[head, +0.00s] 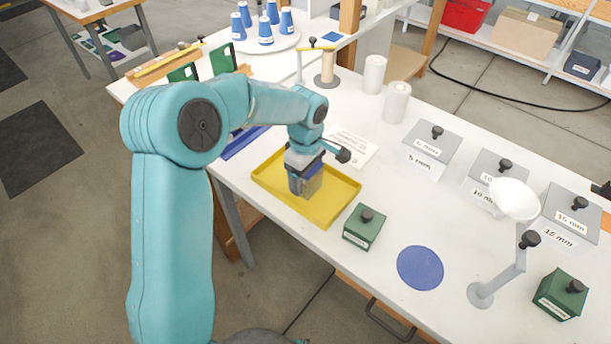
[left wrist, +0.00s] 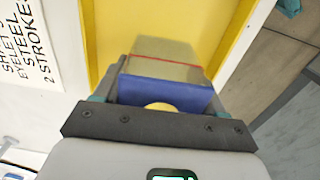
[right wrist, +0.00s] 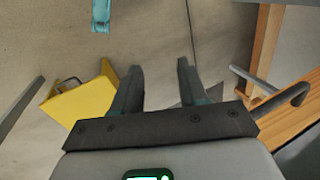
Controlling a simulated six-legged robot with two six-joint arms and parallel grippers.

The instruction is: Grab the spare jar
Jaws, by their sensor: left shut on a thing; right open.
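My left gripper (head: 304,165) is over the yellow tray (head: 335,215) at the middle of the bench. In the left wrist view it is shut on a squarish container (left wrist: 163,50) with a tan body, a red line, a blue band and a yellow disc partly hidden by the palm. In the head view this container (head: 308,184) looks greyish and see-through, upright, inside the tray's outline. I cannot tell whether its base touches the tray, and no label shows that it is the spare jar. My right gripper (right wrist: 159,66) is open and empty, above the floor.
A green knobbed box (head: 363,228) stands near the tray's right corner. A blue disc (head: 420,267), a white funnel on a stand (head: 515,200) and grey lidded boxes (head: 432,150) are to the right. A printed card (head: 352,148) lies behind the tray.

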